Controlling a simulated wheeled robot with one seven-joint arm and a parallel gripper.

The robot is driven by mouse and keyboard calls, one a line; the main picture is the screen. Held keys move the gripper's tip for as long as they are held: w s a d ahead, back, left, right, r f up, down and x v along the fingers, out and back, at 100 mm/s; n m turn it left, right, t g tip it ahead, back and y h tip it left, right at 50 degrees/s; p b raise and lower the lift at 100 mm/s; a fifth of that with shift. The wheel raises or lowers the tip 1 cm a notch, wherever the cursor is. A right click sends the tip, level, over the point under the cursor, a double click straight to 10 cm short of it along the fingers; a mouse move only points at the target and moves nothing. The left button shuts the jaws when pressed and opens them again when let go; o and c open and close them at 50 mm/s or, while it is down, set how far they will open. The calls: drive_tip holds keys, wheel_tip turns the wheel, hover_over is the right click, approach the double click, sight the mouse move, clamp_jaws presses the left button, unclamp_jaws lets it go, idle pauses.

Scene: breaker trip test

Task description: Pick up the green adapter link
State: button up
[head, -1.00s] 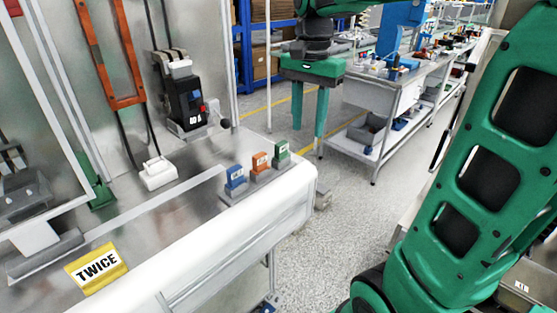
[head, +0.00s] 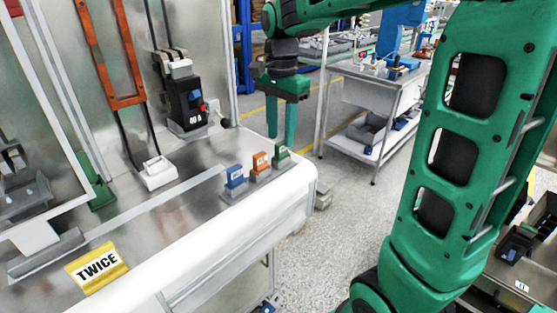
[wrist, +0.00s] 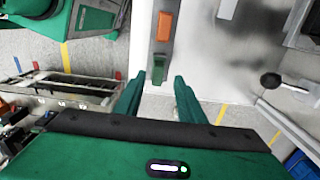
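The green adapter link (head: 281,155) stands at the right end of a row of three links on a grey strip near the bench's front right corner. The orange link (head: 261,161) and the blue link (head: 235,177) stand to its left. My gripper (head: 281,141) is open and empty, pointing down, its fingertips just above and behind the green link in the head view. In the wrist view, the green link (wrist: 159,67) shows between and just beyond the open fingertips (wrist: 160,78), with the orange link (wrist: 165,25) farther on. The fingers appear clear of it.
A black breaker (head: 187,103) with a lever stands on the bench's back panel, left of my gripper. A yellow TWICE sign (head: 97,269) sits at the bench's front left. Another workbench (head: 378,88) stands behind. Grey floor (head: 335,215) lies open to the right.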

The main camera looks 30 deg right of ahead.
sight(281, 142)
drive_tip(key=shift+s+f, duration=0.15)
drive_tip(key=shift+f, duration=1.6)
clamp_jaws()
